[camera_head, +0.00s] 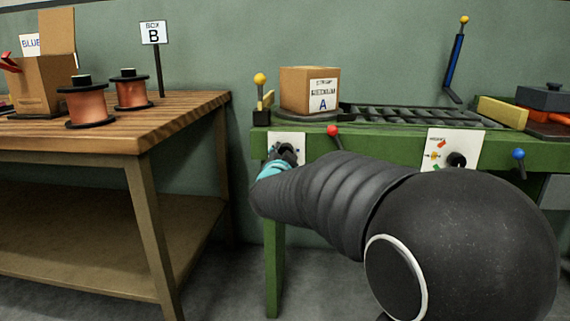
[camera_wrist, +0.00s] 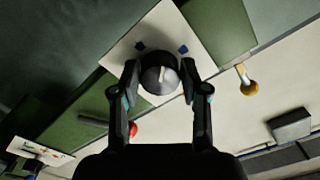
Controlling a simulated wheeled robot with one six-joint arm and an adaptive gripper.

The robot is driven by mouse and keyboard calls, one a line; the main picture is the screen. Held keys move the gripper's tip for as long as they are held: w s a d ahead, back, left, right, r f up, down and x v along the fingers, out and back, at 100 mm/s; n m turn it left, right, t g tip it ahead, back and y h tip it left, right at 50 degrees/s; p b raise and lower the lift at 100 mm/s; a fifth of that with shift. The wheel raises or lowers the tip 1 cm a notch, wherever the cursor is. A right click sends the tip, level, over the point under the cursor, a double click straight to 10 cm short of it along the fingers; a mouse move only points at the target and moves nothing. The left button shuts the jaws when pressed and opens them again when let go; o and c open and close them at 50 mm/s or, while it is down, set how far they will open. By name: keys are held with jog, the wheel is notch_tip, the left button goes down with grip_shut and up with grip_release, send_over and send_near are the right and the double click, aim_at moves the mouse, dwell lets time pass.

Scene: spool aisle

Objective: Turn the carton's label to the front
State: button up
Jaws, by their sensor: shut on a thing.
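The carton (camera_head: 294,88) is a brown box on a dark round plate at the left end of the green bench (camera_head: 385,141). Its white label (camera_head: 323,95), with dark print and a blue A, shows on the right part of the side I see. My gripper (camera_head: 285,153) is at the left white panel (camera_head: 273,142) on the bench front, partly hidden by my arm. In the wrist view my gripper (camera_wrist: 160,85) is shut on a round dark knob (camera_wrist: 160,70) with a pale pointer line. Two blue marks show on the panel (camera_wrist: 150,36) beyond the knob.
A red ball lever (camera_head: 333,131) sticks out right of the panel. A yellow-topped post (camera_head: 260,80) stands left of the carton. Rollers (camera_head: 410,115) run right, toward a second panel (camera_head: 452,148). A wooden table (camera_head: 150,126) with copper spools (camera_head: 86,103) stands left.

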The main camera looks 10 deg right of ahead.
jog(key=m, duration=0.7)
jog(key=shift+r+m, duration=0.1)
jog(key=shift+m, duration=0.3)
dwell(0.4)
jog(key=o, duration=1.1)
jog(key=shift+o, duration=0.2)
jog(key=v, duration=1.2)
